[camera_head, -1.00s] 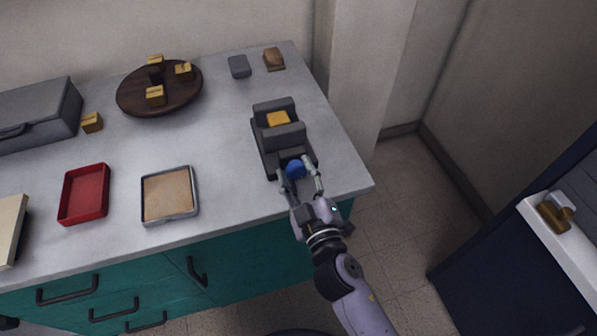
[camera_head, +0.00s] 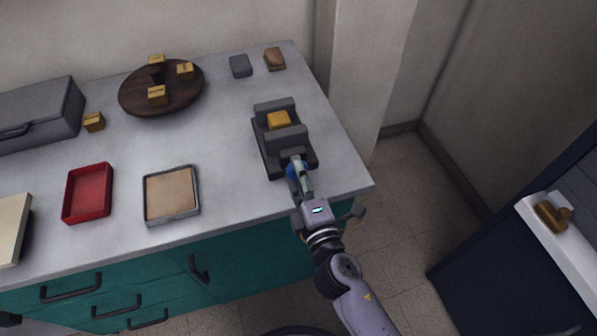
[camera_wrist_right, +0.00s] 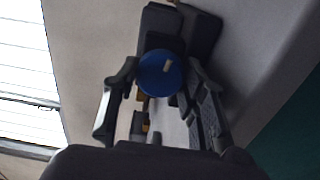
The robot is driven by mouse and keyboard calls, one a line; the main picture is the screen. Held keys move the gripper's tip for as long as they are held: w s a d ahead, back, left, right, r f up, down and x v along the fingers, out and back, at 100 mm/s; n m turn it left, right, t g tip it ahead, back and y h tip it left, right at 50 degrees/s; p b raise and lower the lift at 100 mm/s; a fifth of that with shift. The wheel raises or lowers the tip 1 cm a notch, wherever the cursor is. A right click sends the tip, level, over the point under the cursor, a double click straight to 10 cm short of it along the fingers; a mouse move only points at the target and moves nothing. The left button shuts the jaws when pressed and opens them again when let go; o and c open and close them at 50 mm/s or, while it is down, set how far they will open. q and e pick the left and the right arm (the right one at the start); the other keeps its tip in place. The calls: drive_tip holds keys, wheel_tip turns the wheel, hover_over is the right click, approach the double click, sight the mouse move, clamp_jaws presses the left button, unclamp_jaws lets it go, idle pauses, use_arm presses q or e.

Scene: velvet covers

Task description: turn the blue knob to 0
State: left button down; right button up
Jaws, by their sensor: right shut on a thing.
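The blue knob (camera_head: 292,173) is on the front face of a dark grey vise-like device (camera_head: 270,150) near the right end of the counter. My right gripper (camera_head: 299,166) is shut on the knob, its fingers partly hiding it in the head view. In the right wrist view, the round blue knob (camera_wrist_right: 156,80) sits between the fingertips of my right gripper (camera_wrist_right: 162,72), with a pale mark right of and above its centre. No scale or digits can be read.
A yellow block (camera_head: 279,120) sits between the device's jaws. A red tray (camera_head: 70,213) and a grey-rimmed tray (camera_head: 148,218) lie left, with a round wooden board (camera_head: 135,105) holding several yellow blocks behind. The counter between is clear.

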drive_tip(key=shift+n, duration=0.8)
drive_tip(key=o, duration=1.1)
drive_tip(key=shift+o, duration=0.3)
drive_tip(key=shift+f, duration=0.1)
